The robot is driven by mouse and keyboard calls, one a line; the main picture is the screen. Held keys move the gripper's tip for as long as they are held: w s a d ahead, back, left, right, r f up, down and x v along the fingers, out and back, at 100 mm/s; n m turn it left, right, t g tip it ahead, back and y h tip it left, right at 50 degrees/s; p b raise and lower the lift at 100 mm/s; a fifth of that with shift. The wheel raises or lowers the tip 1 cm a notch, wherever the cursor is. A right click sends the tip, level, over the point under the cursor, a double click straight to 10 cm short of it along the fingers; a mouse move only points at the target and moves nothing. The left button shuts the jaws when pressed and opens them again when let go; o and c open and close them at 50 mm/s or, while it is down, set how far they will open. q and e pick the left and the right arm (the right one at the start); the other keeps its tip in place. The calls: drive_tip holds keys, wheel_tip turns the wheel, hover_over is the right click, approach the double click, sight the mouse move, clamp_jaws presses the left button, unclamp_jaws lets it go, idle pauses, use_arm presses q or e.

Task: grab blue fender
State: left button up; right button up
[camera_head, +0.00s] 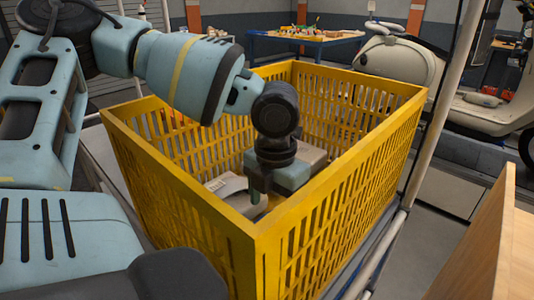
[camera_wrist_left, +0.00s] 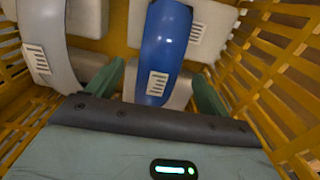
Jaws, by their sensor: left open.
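The blue fender (camera_wrist_left: 166,42) is a glossy curved piece with a white label, inside the yellow crate (camera_head: 190,188). In the left wrist view it lies between and beyond the two fingers of my left gripper (camera_wrist_left: 158,72). The fingers are open, with space on both sides of the fender; I cannot tell how far above it they are. In the head view my left gripper (camera_head: 260,192) points down inside the crate, and the blue fender is hidden there. My right gripper is not in view.
A whitish fender (camera_wrist_left: 45,45) with a label lies left of the blue one. Pale boxes (camera_wrist_left: 208,28) lie around and under them. The crate's slotted walls (camera_wrist_left: 285,85) stand close on both sides. A pale post (camera_head: 437,110) rises just right of the crate.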

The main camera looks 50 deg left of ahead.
use_arm(q)
wheel_tip(320, 180, down, 3)
drive_tip(key=shift+f, duration=0.2)
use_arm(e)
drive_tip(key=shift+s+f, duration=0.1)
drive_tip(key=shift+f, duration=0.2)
use_arm(q)
drive_tip(key=c, duration=1.3)
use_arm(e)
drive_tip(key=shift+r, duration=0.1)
use_arm(q)
drive_tip(key=shift+r, duration=0.1)
